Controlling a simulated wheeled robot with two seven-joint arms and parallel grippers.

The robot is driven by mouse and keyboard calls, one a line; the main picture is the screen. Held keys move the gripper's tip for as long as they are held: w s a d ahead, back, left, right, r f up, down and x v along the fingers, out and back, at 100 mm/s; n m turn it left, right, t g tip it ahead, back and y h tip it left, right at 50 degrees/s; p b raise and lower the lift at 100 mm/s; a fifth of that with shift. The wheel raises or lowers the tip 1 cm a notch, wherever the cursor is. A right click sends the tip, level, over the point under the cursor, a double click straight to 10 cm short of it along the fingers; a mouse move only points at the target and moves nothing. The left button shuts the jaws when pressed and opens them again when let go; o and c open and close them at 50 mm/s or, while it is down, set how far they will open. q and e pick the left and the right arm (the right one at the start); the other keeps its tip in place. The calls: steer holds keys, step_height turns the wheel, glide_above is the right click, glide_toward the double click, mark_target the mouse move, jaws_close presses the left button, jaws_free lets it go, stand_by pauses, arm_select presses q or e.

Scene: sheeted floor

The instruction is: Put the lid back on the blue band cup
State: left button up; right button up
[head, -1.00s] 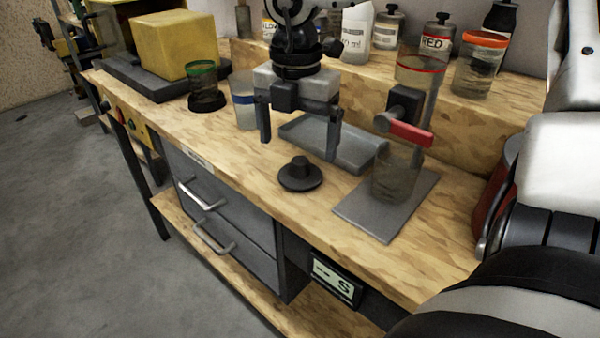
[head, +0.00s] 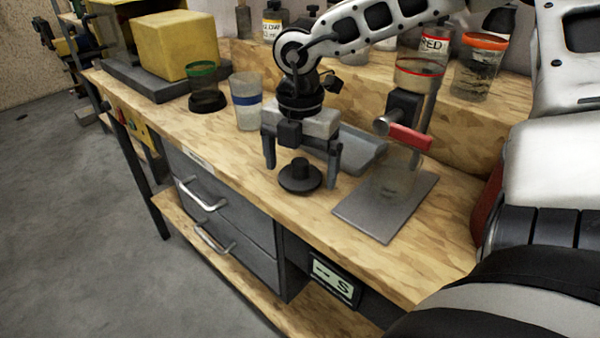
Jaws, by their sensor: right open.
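The blue band cup (head: 246,108), clear with a blue ring, stands upright on the bench. Its top shows no lid. A round black lid with a knob (head: 300,180) lies on the wooden bench top, in front of and to the right of the cup. My right gripper (head: 302,176) points down with its fingers apart, one on each side of the lid in the picture. The fingers hold nothing; whether they are level with the knob I cannot tell. My left gripper does not show.
A green-band cup (head: 204,88) stands left of the blue band cup. A grey tray (head: 362,152) lies behind my gripper. A dispenser with a red handle (head: 410,136) and a grey plate (head: 385,222) stand to the right. The front bench top is clear.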

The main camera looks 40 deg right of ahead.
mark_target(300, 161)
steer(key=c, duration=1)
steer(key=shift+r, duration=0.1)
step_height(300, 161, up, 18)
steer(key=shift+f+p, duration=0.1)
steer(key=shift+p, duration=0.2)
